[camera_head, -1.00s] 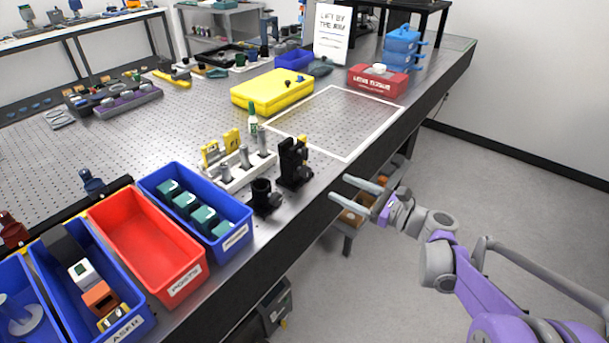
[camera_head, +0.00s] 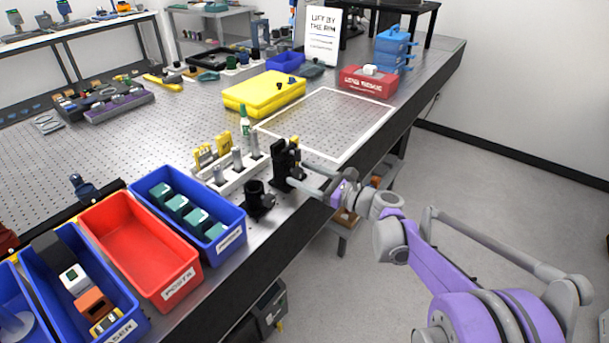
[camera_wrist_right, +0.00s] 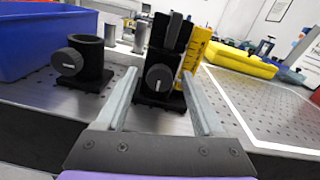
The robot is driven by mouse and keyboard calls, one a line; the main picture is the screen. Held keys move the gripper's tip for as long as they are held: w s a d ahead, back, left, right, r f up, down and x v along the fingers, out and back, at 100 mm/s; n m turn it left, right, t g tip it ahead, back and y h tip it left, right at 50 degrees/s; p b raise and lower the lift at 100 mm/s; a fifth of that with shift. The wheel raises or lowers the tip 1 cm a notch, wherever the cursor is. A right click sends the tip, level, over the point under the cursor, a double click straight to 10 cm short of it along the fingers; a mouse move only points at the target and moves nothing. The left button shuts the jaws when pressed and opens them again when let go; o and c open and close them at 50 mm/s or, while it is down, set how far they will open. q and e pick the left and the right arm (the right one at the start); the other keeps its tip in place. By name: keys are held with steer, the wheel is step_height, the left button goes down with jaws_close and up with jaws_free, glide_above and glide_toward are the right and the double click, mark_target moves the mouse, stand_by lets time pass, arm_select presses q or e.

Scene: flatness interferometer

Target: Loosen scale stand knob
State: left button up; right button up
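The scale stand (camera_head: 284,164) is a black upright block on the bench near its front edge. In the right wrist view it carries a yellow scale (camera_wrist_right: 196,52), and its round dark knob (camera_wrist_right: 159,78) with a pale line faces me. My right gripper (camera_head: 300,179) is open, its two pale fingers pointing at the stand. In the wrist view the knob appears between the fingertips; I cannot tell whether they touch it. My left gripper is not in view.
A black post holder (camera_head: 258,198) with its own knob (camera_wrist_right: 67,62) stands just left of the stand. A white rack (camera_head: 232,178) with posts is behind. Blue bin (camera_head: 228,243) and red bin (camera_head: 186,272) lie left. A white-outlined area (camera_head: 335,120) on the right is clear.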

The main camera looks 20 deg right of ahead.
jaws_close()
steer(key=shift+n, duration=0.4)
steer(key=n+p, duration=0.1)
steer(key=n, duration=0.1)
steer(key=shift+n, duration=0.4)
steer(key=n+p, duration=0.1)
steer(key=n, duration=0.3)
steer(key=shift+n, duration=0.3)
steer(key=n+p, duration=0.1)
steer(key=n, duration=0.3)
steer(key=shift+s+h, duration=0.1)
steer(key=shift+h, duration=0.2)
steer(key=shift+a+f+n+p, duration=0.1)
steer(key=shift+n+p, duration=0.5)
steer(key=shift+n, duration=1.8)
